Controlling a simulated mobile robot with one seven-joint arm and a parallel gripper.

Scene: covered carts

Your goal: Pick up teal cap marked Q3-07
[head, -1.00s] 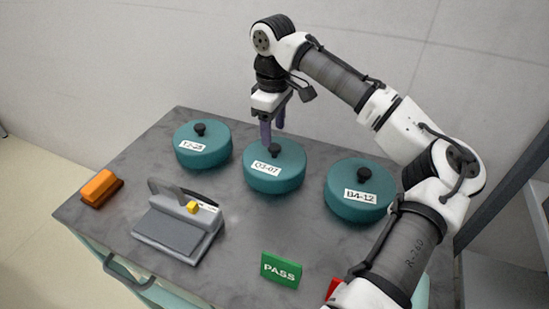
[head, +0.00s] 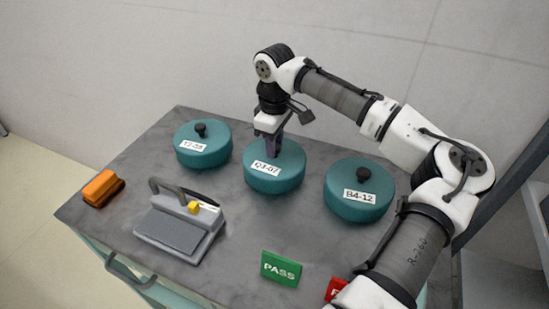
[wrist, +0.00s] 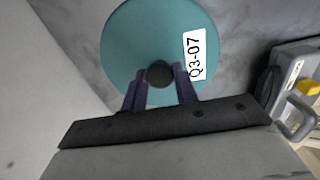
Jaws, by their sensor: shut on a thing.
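The teal cap marked Q3-07 (head: 274,178) sits on the grey cart top, in the middle of a row of three teal caps. It also shows in the wrist view (wrist: 140,40), with its white label at the right. My gripper (head: 273,150) points down over this cap and is shut on its black knob. In the wrist view the two purple fingers of my gripper (wrist: 160,82) stand on either side of the black knob (wrist: 159,74). The cap appears to rest on the cart top.
A teal cap (head: 203,155) with a hard-to-read label stands left, and teal cap B4-12 (head: 359,200) stands right. A grey device (head: 180,232) with a handle and yellow part, an orange block (head: 101,188), a green PASS sign (head: 280,268) and a red sign (head: 336,289) lie nearer the front.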

